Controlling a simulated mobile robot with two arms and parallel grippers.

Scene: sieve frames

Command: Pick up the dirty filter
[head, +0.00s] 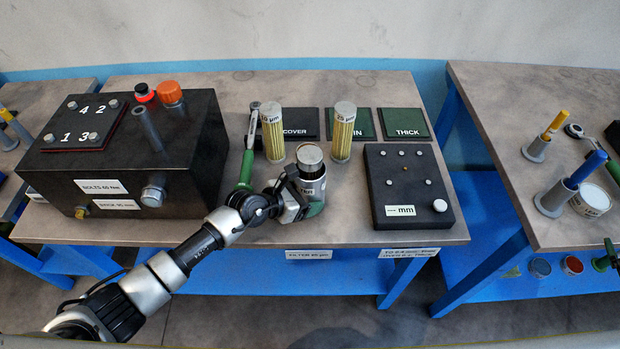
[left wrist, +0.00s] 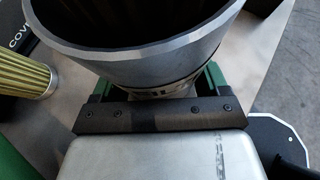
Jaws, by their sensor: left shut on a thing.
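A metal cup (head: 314,188) with lettering on its side stands upright near the front middle of the bench. In the left wrist view the cup's grey wall (left wrist: 150,68) fills the top, with a dark interior. My left gripper (head: 308,199) is shut on the cup, its green fingers on either side below the rim. I cannot tell whether the cup is lifted. My right gripper is not in view.
Two yellow pleated filters (head: 273,134) (head: 344,132) stand behind the cup. A black box (head: 195,150) is at left with a green-handled tool (head: 247,155) beside it. A black panel (head: 385,180) is at right. The front bench strip (head: 270,235) is clear.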

